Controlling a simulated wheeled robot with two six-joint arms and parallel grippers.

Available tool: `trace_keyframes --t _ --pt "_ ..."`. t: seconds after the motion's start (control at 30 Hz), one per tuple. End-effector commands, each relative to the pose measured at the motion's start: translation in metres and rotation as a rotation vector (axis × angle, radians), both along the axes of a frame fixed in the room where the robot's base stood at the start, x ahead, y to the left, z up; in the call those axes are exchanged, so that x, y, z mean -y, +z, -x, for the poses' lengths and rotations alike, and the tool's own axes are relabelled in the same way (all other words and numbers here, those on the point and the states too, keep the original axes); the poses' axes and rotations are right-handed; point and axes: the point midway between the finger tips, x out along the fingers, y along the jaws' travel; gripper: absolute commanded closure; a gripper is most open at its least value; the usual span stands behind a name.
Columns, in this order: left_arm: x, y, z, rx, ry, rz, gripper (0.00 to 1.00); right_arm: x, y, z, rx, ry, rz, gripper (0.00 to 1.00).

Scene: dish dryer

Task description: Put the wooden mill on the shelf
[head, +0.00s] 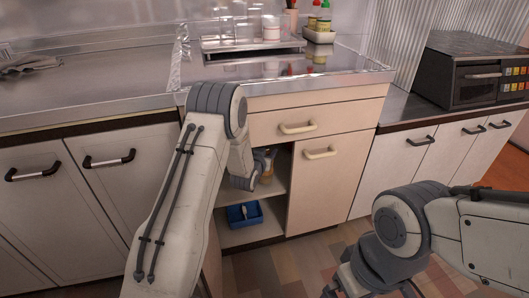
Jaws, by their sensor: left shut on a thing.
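My left gripper (257,171) reaches into the open compartment of the beige cabinet, to the left of its closed door. It is shut on the wooden mill (267,163), a small brown thing partly hidden by the gripper. The mill is just above the cabinet's middle shelf (272,188); I cannot tell whether it touches the shelf. My right gripper is at the bottom of the head view (372,287), over the floor, and its fingertips are not clear.
A blue bin (244,214) stands on the compartment's lower board. The cabinet door (325,190) is right of the opening, with a drawer (290,121) above. The counter holds a dish tray (250,47) with glassware and, further right, a dark oven (470,85).

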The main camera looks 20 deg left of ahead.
Motion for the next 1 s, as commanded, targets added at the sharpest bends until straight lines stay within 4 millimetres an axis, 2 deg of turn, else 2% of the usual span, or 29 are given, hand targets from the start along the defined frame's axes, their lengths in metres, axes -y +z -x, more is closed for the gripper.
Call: trace_keyframes --t 0.2,0.23,0.3,0.7,0.73,0.8,1.0 --pt "-0.022 0.0 -0.031 0.008 0.003 -0.002 1.0 0.0 -0.014 0.0 0.0 0.0 0.0 0.0" --pt "-0.02 -0.01 -0.029 0.003 0.001 0.0 1.0 0.0 -0.019 0.0 0.0 0.0 0.0 0.0" --pt "-0.02 -0.015 -0.029 0.004 0.001 0.0 1.0 0.0 -0.022 0.0 0.0 0.0 0.0 0.0" --pt "-0.019 -0.018 -0.028 0.005 0.001 0.0 1.0 0.0 -0.023 0.0 0.0 0.0 0.0 0.0" --pt "-0.019 -0.018 -0.028 0.001 0.001 0.0 0.49 0.0 -0.023 0.0 0.0 0.0 0.0 0.0" --pt "-0.019 -0.018 -0.028 0.001 0.001 0.0 0.27 0.0 -0.022 0.0 0.0 0.0 0.0 0.0" --pt "-0.019 -0.018 -0.028 0.001 0.001 0.0 0.27 0.0 -0.022 0.0 0.0 0.0 0.0 0.0"
